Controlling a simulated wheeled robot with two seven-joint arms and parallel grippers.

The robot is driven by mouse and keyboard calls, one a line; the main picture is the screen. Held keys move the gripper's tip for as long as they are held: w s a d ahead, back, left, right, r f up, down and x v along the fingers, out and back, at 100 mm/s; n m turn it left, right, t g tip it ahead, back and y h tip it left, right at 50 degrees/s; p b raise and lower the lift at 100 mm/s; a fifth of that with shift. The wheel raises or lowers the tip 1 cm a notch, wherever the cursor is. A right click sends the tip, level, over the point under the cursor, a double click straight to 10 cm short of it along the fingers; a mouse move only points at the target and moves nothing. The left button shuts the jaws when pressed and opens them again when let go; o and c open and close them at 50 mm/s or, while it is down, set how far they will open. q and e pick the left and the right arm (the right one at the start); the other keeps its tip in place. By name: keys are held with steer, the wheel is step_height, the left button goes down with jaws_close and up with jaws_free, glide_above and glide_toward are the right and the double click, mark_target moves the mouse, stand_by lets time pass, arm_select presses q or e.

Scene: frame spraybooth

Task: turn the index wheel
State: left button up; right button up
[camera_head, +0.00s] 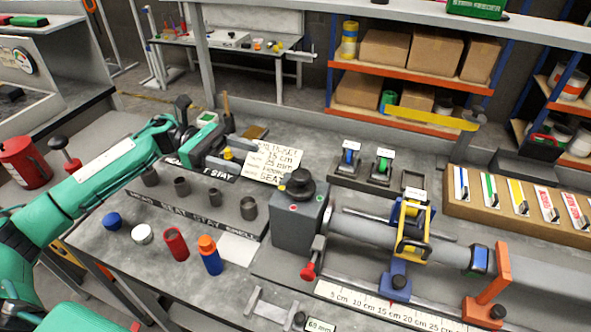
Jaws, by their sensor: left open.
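A black round knob (300,183), which looks like the index wheel, sits on top of the grey block (297,222) at the left end of the tube fixture. A grey tube (370,226) runs right from this block. My left gripper (222,157) is open, over the back of the board with grey sleeves, to the left of the knob and apart from it. Its fingers are small and partly hidden against the dark board and label. My right gripper is not in view.
A card (273,160) stands between my left gripper and the knob. Blue, white, red and orange-topped containers (209,254) stand in front of the sleeve board (192,222). A yellow-blue clamp (411,232) sits around the tube. A red-handled lever (310,268) projects from the block's front.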

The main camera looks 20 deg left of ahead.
arm_select(q)
steer(key=p, duration=0.2)
glide_toward(301, 174)
steer(key=d, duration=0.1)
steer(key=d+p, duration=0.1)
steer(key=d, duration=0.1)
steer(key=d+p, duration=0.1)
steer(key=d, duration=0.2)
steer(key=d+p, duration=0.1)
steer(key=d, duration=0.2)
steer(key=shift+s+r, duration=0.15)
steer(key=shift+s, duration=0.2)
steer(key=shift+d, duration=0.5)
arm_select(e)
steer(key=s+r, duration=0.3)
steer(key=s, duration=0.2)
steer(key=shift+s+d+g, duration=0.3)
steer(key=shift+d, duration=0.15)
arm_select(q)
steer(key=shift+f, duration=0.2)
steer(key=c, duration=0.9)
